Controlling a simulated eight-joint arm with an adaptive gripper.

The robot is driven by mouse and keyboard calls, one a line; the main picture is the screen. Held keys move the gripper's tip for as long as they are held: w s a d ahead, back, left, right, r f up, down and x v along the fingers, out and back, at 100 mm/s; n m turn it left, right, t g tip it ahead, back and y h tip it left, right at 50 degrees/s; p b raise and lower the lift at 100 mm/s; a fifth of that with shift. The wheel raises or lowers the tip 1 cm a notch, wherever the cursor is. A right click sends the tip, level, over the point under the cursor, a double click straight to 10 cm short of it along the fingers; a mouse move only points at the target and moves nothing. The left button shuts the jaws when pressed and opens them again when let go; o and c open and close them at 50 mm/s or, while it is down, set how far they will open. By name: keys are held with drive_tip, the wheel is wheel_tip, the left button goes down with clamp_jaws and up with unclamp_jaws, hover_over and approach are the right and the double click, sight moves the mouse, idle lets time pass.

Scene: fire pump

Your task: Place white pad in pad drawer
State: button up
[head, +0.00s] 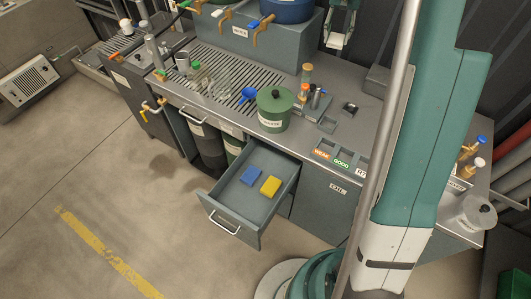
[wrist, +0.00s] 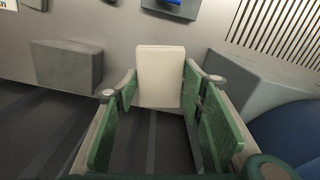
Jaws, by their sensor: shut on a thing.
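The white pad (wrist: 160,75) is a pale rectangular block between the green-lined fingers of my gripper (wrist: 159,90) in the wrist view. The fingers are shut on its sides, and its far end sticks out past them. In the head view my gripper (head: 340,36) hangs at the top, above the back of the counter, with a small pale end at its tip. The pad drawer (head: 228,205) is pulled open at the front of the counter. A blue pad (head: 251,175) and a yellow pad (head: 270,185) lie side by side in it. My gripper is well behind and above the drawer.
A green lidded container (head: 273,110) stands on the counter behind the drawer. Bottles and glasses stand on the slatted drain (head: 215,70). A blue tank (head: 285,8) is beside my gripper. The floor before the drawer is clear.

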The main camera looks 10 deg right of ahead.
drive_tip(key=s+a+r+n+b, duration=0.1)
drive_tip(key=s+a+r+n, duration=0.2)
drive_tip(key=a, duration=0.6)
drive_tip(key=s+a+n+b, duration=0.25)
drive_tip(key=a+n, duration=0.25)
drive_tip(key=a, duration=0.4)
drive_tip(key=n+b, duration=0.9)
drive_tip(key=n, duration=1.7)
hover_over(249, 208)
wheel_tip(249, 208, down, 34)
drive_tip(key=shift+r, duration=0.25)
drive_tip(key=shift+f, duration=0.1)
drive_tip(key=shift+f+b, duration=0.95)
drive_tip(key=shift+f, duration=1.9)
drive_tip(key=shift+f+b, duration=0.75)
drive_tip(key=shift+f, duration=1.35)
